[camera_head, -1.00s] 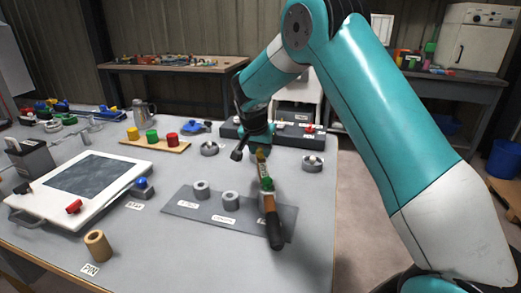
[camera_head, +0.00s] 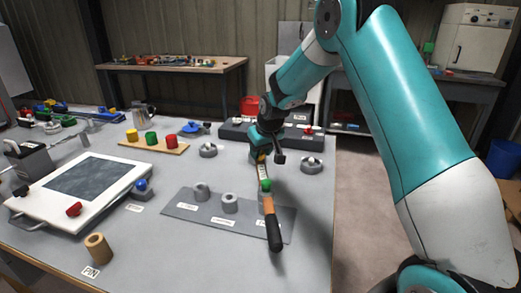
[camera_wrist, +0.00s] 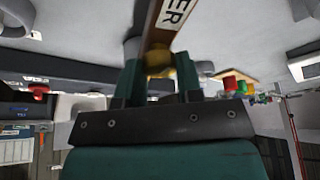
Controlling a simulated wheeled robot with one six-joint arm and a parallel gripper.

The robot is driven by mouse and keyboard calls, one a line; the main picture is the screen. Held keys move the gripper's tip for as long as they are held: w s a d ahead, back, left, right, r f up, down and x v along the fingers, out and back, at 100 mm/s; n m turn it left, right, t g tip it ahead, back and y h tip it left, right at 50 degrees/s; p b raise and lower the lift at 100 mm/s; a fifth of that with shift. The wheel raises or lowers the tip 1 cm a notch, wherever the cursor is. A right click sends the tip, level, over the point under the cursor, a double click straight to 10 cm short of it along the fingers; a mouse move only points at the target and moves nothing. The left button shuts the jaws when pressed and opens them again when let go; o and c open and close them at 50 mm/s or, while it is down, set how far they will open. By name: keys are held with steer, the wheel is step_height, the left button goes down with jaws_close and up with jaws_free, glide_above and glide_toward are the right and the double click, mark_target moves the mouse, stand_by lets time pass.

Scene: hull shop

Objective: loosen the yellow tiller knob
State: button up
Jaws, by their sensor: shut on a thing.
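The tiller is a narrow bar with a dark-tipped orange-brown handle (camera_head: 273,232) at its near end, on a grey plate at the table's right side. A green knob (camera_head: 266,185) sits partway along it. My gripper (camera_head: 261,154) is at the tiller's far end, shut on the yellow tiller knob, which is mostly hidden by the fingers in the head view. In the wrist view the yellow knob (camera_wrist: 158,59) shows between my two teal fingers, against the bar labelled with letters ending "ER" (camera_wrist: 177,10).
Round grey fittings (camera_head: 208,150) (camera_head: 311,165) stand either side of my gripper.

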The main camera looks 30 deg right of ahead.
steer(key=shift+n+y, duration=0.5)
steer(key=shift+n, duration=0.7)
steer(key=o, duration=0.9)
steer(key=shift+r, duration=0.1)
steer(key=v, duration=1.7)
steer(key=shift+w+d+r, duration=0.1)
steer(key=shift+d+r, duration=0.05)
